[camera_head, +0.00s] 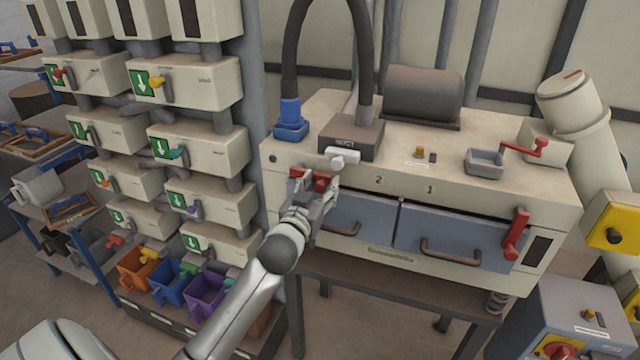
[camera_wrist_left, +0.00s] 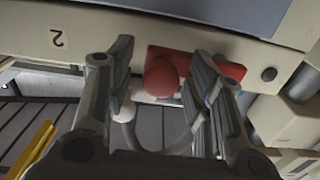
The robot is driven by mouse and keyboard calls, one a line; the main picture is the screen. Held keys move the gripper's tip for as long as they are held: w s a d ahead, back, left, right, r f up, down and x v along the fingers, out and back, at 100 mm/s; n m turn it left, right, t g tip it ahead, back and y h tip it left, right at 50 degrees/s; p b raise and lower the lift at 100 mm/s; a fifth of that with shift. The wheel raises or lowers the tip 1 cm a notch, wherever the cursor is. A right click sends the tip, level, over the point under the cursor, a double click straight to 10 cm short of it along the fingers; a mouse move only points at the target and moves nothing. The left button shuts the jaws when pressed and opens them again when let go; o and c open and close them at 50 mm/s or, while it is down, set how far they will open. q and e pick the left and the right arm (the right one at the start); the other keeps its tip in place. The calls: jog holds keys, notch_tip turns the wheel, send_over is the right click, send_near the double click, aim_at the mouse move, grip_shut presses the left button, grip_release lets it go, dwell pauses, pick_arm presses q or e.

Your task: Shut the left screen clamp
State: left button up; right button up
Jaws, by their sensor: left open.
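The left screen clamp (camera_head: 322,180) is a red lever at the left front of the cream machine, partly hidden by my left gripper (camera_head: 312,196). In the left wrist view the clamp's red arm (camera_wrist_left: 228,70) and round red knob (camera_wrist_left: 160,77) lie across the picture. My left gripper (camera_wrist_left: 163,65) is open there, its two fingers on either side of the knob. I cannot tell whether a finger touches the clamp. The right screen clamp (camera_head: 516,235), also red, slants down at the machine's right end. My right gripper is not in view.
Two blue-grey drawer fronts (camera_head: 450,240) with dark handles sit between the clamps. A white knob (camera_head: 342,158) stands just above the left clamp. A red crank (camera_head: 525,148) is on top at the right. Valve boxes (camera_head: 200,155) and coloured bins (camera_head: 205,292) stand at the left.

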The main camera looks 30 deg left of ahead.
pick_arm(q)
jog(key=shift+w, duration=0.1)
grip_shut()
dwell(0.3)
